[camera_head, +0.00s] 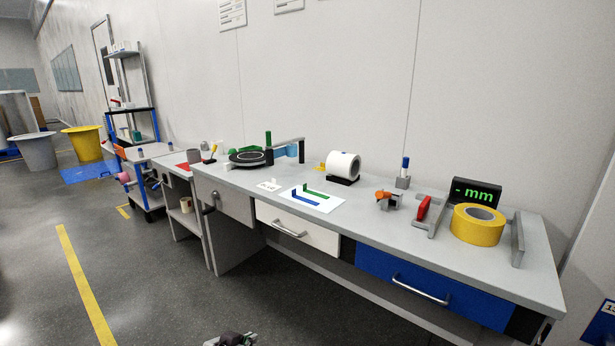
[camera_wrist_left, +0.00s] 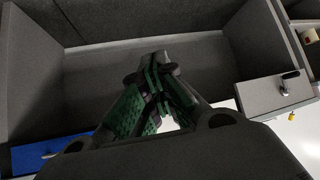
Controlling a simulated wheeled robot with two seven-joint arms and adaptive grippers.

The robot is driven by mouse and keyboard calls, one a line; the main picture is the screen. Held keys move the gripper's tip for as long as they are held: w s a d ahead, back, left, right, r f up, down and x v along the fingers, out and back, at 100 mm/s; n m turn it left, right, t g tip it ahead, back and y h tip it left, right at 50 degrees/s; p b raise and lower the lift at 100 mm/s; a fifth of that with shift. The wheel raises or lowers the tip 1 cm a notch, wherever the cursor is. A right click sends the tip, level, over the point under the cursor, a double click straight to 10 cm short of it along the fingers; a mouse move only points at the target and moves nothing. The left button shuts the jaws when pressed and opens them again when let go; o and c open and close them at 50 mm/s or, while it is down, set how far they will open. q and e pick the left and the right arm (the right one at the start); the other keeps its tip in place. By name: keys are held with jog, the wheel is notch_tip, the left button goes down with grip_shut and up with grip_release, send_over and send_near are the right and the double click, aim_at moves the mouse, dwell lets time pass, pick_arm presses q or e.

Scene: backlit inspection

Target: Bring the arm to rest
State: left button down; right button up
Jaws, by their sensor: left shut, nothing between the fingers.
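My left gripper (camera_wrist_left: 165,75) shows in the left wrist view, its dark and green fingers drawn together with nothing between them. It hangs in free air in front of the workbench, apart from the drawers. In the head view only a small piece of my own hardware shows at the bottom edge; the rest of it is cut off. My right gripper is in neither view.
The workbench (camera_head: 235,179) has a grey drawer (camera_head: 230,201), a white drawer (camera_head: 290,232) and a blue drawer (camera_head: 425,285), all looking shut. A yellow tape roll (camera_head: 470,231) and several fixtures stand on top. Floor before it is clear.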

pick_arm(q)
jog(key=s+f+n+g+p, duration=0.1)
jog(key=s+f+g, duration=0.3)
jog(key=s+f, duration=1)
jog(key=s, duration=0.4)
jog(key=shift+d+f, duration=0.15)
jog(key=shift+d, duration=0.15)
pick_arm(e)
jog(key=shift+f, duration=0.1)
pick_arm(q)
jog(key=shift+f+n+p, duration=0.2)
jog(key=shift+n+p, duration=0.1)
jog(key=shift+p, duration=0.15)
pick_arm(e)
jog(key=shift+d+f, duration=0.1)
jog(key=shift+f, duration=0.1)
